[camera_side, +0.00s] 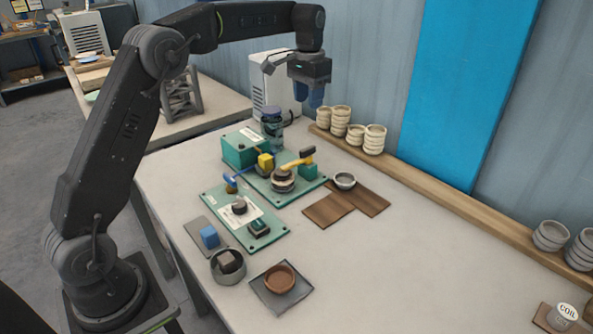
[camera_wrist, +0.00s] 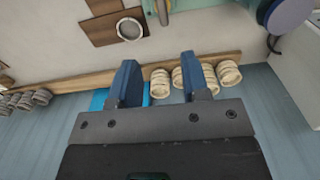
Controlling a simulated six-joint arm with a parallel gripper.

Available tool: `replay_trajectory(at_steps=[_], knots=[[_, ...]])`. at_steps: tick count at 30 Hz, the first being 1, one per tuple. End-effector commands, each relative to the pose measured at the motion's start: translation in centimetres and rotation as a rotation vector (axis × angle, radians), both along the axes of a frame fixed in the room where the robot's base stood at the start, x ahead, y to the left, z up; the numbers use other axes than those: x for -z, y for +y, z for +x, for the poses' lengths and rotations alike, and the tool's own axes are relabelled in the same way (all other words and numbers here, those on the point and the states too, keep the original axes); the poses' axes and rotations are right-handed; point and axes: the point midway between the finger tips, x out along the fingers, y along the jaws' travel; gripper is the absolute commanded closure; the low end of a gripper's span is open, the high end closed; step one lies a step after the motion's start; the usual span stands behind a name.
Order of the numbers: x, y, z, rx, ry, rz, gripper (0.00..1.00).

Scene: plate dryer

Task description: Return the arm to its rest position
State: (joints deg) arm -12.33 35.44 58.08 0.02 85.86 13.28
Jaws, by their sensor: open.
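My gripper (camera_side: 309,98) is raised in the air above the far end of the table (camera_side: 400,265), pointing down. In the wrist view its two blue fingers (camera_wrist: 157,82) stand apart with nothing between them. Below and to its left in the side view is a dark cylindrical fixture (camera_side: 272,125), apart from the fingers. My arm reaches over from the left side of the picture.
Green boards (camera_side: 262,228) carry several small parts. A grey bowl (camera_side: 345,180) sits on brown wooden tiles (camera_side: 328,211). Stacked cream bowls (camera_side: 374,140) stand along the wooden ledge (camera_side: 440,198) by the wall. A brown dish (camera_side: 280,279) lies in front. The table's right middle is clear.

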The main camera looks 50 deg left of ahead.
Motion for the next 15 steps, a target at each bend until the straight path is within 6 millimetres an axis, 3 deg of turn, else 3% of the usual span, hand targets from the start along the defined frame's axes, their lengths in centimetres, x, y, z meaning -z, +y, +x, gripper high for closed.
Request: replay_trajectory(at_steps=[5,9,15], knots=[[-3.5,-2.4,-3.8,0.001,-0.069,0.012,0.57],[-5.6,-4.8,-8.6,-0.001,-0.143,0.021,0.57],[-6.6,-7.7,-16.2,-0.006,-0.249,0.024,0.57]])
